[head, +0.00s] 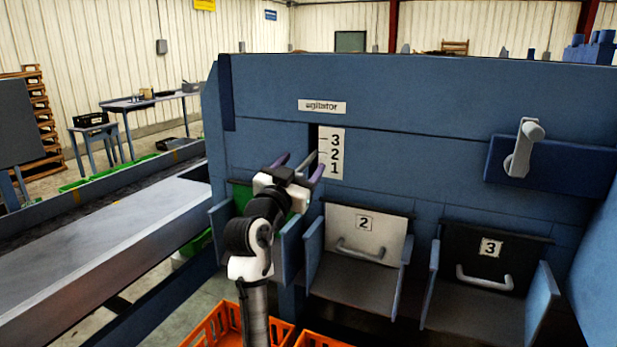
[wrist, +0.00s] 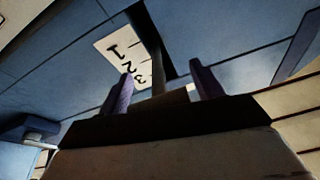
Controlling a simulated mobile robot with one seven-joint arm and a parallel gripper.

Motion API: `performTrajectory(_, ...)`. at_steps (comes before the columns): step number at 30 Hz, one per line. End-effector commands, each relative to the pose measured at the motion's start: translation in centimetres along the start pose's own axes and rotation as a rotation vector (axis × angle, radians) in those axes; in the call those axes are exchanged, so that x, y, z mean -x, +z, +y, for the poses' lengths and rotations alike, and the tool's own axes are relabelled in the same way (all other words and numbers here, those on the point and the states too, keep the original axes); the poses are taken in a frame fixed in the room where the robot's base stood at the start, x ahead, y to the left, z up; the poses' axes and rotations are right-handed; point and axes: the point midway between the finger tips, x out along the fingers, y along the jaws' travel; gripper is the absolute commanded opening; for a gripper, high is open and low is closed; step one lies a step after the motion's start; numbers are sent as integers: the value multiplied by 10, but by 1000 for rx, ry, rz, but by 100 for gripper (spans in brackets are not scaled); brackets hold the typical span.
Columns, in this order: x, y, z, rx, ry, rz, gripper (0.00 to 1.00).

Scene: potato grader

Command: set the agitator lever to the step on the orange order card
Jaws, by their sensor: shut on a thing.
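The agitator lever (head: 306,161) is a grey bar sticking out of a dark vertical slot in the blue machine front. My gripper (head: 298,167) is shut on it, with a purple finger on each side. The step plate (head: 331,153) right of the slot reads 3, 2, 1 from top to bottom. The lever seems to be near the 2, but my gripper partly covers it and I cannot tell exactly. In the wrist view the lever (wrist: 148,40) runs between my fingers (wrist: 163,88), beside the tilted step plate (wrist: 122,50). I see no readable orange order card.
An "agitator" label (head: 322,106) is above the slot. A separate grey handle (head: 523,148) is on the right. Chutes with flaps marked 2 (head: 364,223) and 3 (head: 491,247) are below. Orange crates (head: 213,325) stand on the floor. A conveyor (head: 110,240) runs at left.

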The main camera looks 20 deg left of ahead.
Motion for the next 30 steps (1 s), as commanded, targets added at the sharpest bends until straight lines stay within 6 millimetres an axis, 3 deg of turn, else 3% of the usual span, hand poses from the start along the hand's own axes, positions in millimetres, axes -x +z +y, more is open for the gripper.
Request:
performTrajectory(3,-4,-20,-3,-2,2,11,25)
performTrajectory(12,-18,-52,-10,-1,2,10,25)
performTrajectory(30,-30,-67,-13,1,1,5,25)
